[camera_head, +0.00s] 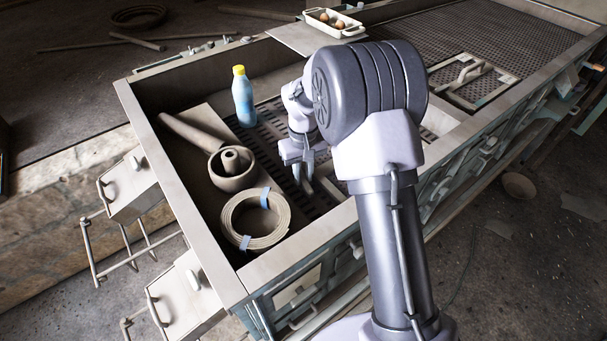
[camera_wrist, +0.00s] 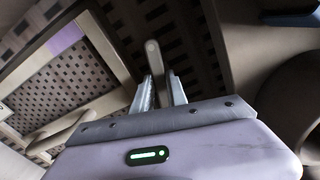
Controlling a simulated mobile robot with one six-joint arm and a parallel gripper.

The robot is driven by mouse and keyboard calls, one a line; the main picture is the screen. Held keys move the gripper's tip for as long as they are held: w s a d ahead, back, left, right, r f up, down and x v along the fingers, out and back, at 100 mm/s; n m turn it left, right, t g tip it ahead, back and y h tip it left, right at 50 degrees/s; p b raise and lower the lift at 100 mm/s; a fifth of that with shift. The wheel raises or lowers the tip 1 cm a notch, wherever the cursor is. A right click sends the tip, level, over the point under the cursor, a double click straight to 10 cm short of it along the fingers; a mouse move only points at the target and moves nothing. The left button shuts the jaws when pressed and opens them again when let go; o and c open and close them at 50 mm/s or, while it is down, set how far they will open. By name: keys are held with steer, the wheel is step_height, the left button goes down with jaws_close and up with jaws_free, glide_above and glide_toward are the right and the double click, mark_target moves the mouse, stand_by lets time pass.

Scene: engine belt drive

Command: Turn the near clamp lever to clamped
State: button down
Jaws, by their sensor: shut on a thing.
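The near clamp lever (camera_wrist: 154,62) shows in the wrist view as a narrow grey bar with a rounded end, standing up between my fingers. My gripper (camera_wrist: 158,92) is shut on it, one finger on each side. In the head view my gripper (camera_head: 304,176) reaches down into the trough, close to its near wall. There the lever is mostly hidden by my gripper and arm, and I cannot read its angle or whether it is clamped.
A coiled belt (camera_head: 229,224) with blue ties and a round pulley-like part (camera_head: 233,182) lie left of my gripper. A blue bottle with a yellow cap (camera_head: 243,100) stands behind. A framed panel with a handle (camera_head: 470,75) lies right. The trough's near rim (camera_head: 300,238) is close.

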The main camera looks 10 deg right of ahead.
steer(key=m+b, duration=0.1)
steer(key=m, duration=0.6)
steer(key=shift+a, duration=0.2)
steer(key=m+b, duration=0.1)
steer(key=m, duration=0.3)
steer(key=shift+w+a+m, duration=0.1)
steer(key=shift+w+m, duration=0.05)
steer(key=shift+m, duration=0.15)
steer(key=shift+m+b, duration=0.5)
steer(key=shift+m, duration=1.2)
steer(key=shift+w, duration=0.1)
steer(key=c, duration=1.3)
jaws_free()
step_height(320, 180, up, 18)
steer(key=p, duration=0.5)
steer(key=shift+f, duration=0.25)
